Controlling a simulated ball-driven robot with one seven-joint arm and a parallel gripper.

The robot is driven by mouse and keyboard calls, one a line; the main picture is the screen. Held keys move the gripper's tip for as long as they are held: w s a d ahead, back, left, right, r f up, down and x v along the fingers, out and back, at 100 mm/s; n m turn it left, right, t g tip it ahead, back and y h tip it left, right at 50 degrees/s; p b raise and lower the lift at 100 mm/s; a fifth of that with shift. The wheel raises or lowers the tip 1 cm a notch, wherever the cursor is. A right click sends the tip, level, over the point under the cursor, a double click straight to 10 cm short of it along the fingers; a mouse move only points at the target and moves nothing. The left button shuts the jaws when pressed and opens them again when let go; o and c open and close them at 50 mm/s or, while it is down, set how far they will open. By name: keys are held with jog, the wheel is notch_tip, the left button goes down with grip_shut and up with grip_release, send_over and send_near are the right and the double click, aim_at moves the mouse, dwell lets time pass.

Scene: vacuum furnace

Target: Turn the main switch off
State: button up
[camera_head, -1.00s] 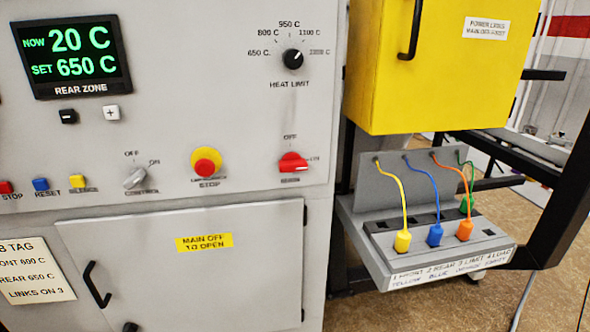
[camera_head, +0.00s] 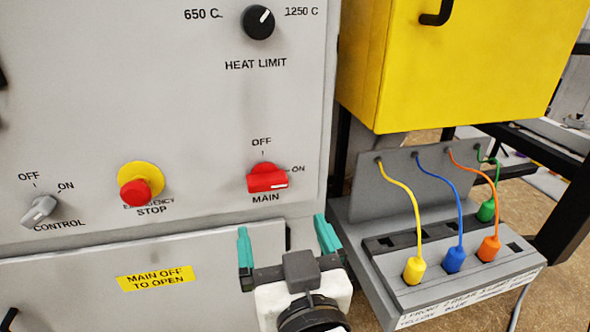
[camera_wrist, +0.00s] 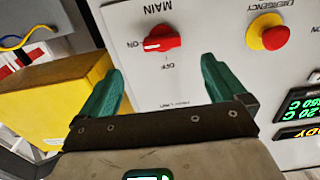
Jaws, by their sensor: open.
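The red main switch (camera_head: 267,179) is on the grey panel, between the labels OFF above and ON to its right. Its white mark is on the right, toward ON. In the wrist view, which is upside down, the switch (camera_wrist: 162,39) lies ahead of the fingers, its mark toward ON at the left. My gripper (camera_head: 286,240) is open and empty, with teal fingers set wide apart, and appears below the switch in the head view. In the wrist view, my gripper (camera_wrist: 161,68) has one finger on each side of the switch's position, apart from it.
The emergency stop (camera_head: 135,190) and control knob (camera_head: 39,211) are left of the switch. The heat limit knob (camera_head: 258,22) is above. A yellow box (camera_head: 450,70) and a plug tray (camera_head: 375,290) with coloured cables stand to the right. A door (camera_head: 60,290) is below.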

aim_at(269, 185)
jog(key=x, duration=0.3)
jog(key=p+x, duration=0.1)
jog(key=x, duration=0.7)
jog(key=shift+r, duration=0.4)
jog(key=shift+s, duration=0.1)
jog(key=c, duration=1.1)
